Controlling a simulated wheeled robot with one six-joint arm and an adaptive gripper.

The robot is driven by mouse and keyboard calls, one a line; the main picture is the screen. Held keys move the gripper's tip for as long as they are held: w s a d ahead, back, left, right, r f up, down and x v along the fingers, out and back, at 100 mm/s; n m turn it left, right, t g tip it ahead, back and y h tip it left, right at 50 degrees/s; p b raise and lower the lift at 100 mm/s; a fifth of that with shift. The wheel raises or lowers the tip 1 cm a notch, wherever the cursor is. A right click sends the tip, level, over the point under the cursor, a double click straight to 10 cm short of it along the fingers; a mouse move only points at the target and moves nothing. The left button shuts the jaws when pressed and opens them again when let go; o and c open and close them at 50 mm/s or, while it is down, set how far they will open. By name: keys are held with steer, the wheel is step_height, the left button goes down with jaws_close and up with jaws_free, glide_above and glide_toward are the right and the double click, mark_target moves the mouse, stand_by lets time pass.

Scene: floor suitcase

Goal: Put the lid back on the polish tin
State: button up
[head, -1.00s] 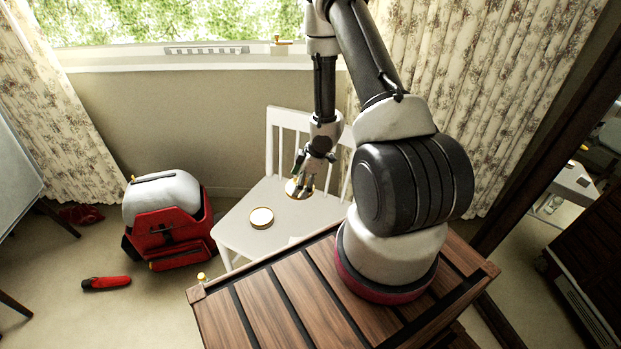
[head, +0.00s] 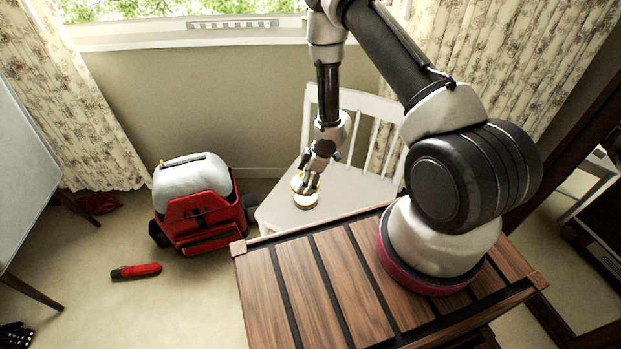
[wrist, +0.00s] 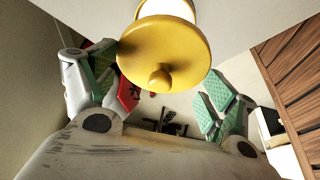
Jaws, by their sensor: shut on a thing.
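The polish tin (head: 307,201) is a small, round, pale tin standing on the white chair's seat. The lid (head: 299,182) is a golden disc just above the tin's far side, overlapping it in the head view; I cannot tell whether they touch. In the wrist view the lid (wrist: 160,45) is yellow with a round knob towards the camera. The tin (wrist: 167,8) shows pale behind it, mostly hidden. My gripper (head: 310,182) points down over the chair and is shut on the lid. Its green-padded fingers (wrist: 166,97) stand either side of the knob; the contact is unclear.
The white chair (head: 345,190) has a slatted back behind my gripper. A slatted wooden top (head: 305,285) lies close in front. A red and grey bag (head: 200,215) stands on the floor at left, with a red object (head: 136,271) nearby. The seat left of the tin is clear.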

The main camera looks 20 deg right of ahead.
steer(key=shift+w, duration=0.2)
steer(key=shift+f, duration=3.15)
steer(key=shift+d+f, duration=0.1)
steer(key=o, duration=0.7)
steer(key=shift+r, duration=3.55)
